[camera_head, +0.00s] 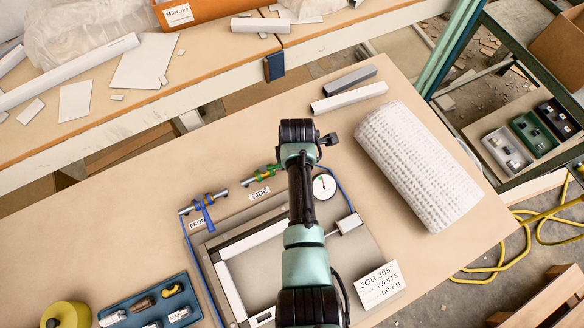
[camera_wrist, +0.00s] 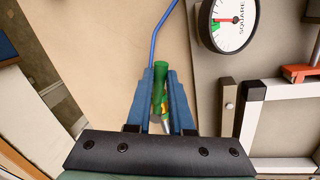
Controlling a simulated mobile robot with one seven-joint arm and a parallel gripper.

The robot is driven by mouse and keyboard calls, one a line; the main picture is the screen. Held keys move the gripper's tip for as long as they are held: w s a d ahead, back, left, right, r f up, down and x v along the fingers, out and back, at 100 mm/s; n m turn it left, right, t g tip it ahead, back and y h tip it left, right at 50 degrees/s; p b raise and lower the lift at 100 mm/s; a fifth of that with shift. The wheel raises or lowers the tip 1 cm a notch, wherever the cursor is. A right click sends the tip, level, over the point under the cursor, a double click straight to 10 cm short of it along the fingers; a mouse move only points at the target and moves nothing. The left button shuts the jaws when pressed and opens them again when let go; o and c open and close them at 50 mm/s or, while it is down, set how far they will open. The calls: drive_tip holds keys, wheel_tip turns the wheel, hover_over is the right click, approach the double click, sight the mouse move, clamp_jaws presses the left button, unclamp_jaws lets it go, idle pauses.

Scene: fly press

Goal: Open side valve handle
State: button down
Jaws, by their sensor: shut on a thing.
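The side valve (camera_head: 262,174), with green and yellow parts, sits on a thin metal pipe behind the "SIDE" label (camera_head: 260,193) in the head view. In the wrist view its green handle (camera_wrist: 158,92) lies between the two blue fingers of my gripper (camera_wrist: 160,72). The fingers are shut on the handle. In the head view my arm covers the gripper and part of the valve. I cannot tell how far the handle is turned.
The front valve (camera_head: 208,213) has a blue handle and stands left of the side valve. A round gauge (camera_head: 324,187) is close on the right; it also shows in the wrist view (camera_wrist: 232,20). A blue hose runs beside it. A white mesh roll (camera_head: 418,165) lies right.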

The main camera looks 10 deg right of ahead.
drive_tip(key=w+n+b, duration=0.1)
drive_tip(key=w+n, duration=0.1)
drive_tip(key=shift+n, duration=0.3)
drive_tip(key=shift+w+a+n+y+b, duration=0.15)
drive_tip(key=shift+w+n+y+b, duration=0.2)
drive_tip(key=shift+n+b, duration=0.2)
drive_tip(key=shift+a, duration=0.1)
drive_tip(key=c, duration=0.8)
unclamp_jaws()
drive_tip(key=v, duration=1.3)
drive_tip(key=shift+w, duration=0.1)
